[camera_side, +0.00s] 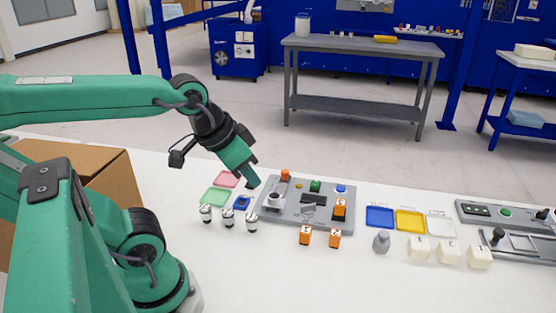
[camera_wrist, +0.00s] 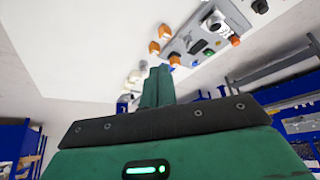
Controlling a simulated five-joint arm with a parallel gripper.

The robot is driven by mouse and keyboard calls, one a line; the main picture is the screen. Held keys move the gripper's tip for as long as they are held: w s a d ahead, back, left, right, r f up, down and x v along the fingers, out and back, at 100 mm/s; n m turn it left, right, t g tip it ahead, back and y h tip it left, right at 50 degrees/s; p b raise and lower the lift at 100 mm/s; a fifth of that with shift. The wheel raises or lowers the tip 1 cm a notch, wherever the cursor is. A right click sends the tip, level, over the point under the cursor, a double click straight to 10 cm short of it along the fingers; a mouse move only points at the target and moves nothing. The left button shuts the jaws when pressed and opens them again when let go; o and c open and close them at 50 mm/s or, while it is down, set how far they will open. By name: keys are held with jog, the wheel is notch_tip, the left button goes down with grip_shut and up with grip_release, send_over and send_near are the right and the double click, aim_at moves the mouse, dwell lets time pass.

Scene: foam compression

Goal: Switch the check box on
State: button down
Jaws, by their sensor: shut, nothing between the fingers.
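A grey control panel (camera_side: 300,221) lies on the white table, right of my gripper in the side view. I cannot tell which part is the check box switch. An orange block (camera_side: 340,209) stands on its right end. My gripper (camera_side: 252,184) is shut and empty, pointing down just left of the panel's back left corner. Its closed fingers (camera_wrist: 156,82) also show in the wrist view.
Pink (camera_side: 227,179) and green (camera_side: 217,197) trays and several small round-topped pieces stand left of the panel. Two orange blocks (camera_side: 305,236) lie in front. Blue, yellow and white trays, pale blocks and more grey panels (camera_side: 520,240) are at right.

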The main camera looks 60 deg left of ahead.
jog(key=shift+w, duration=0.1)
dwell(0.3)
jog(key=n+t+y, duration=0.1)
jog(key=n+y, duration=0.1)
jog(key=n, duration=1.2)
send_over(314, 186)
jog(key=w+a, duration=0.1)
notch_tip(314, 186, down, 11)
jog(key=shift+a, duration=0.15)
jog(key=shift+s+d+f, duration=0.15)
jog(key=shift+d+f, duration=0.05)
jog(key=shift+f, duration=1.25)
jog(key=shift+s+d+f, duration=0.15)
jog(key=shift+s+f, duration=0.05)
jog(key=shift+f, duration=1.2)
jog(key=shift+s+d+f, duration=0.15)
jog(key=shift+d+f, duration=0.05)
jog(key=shift+f, duration=1.25)
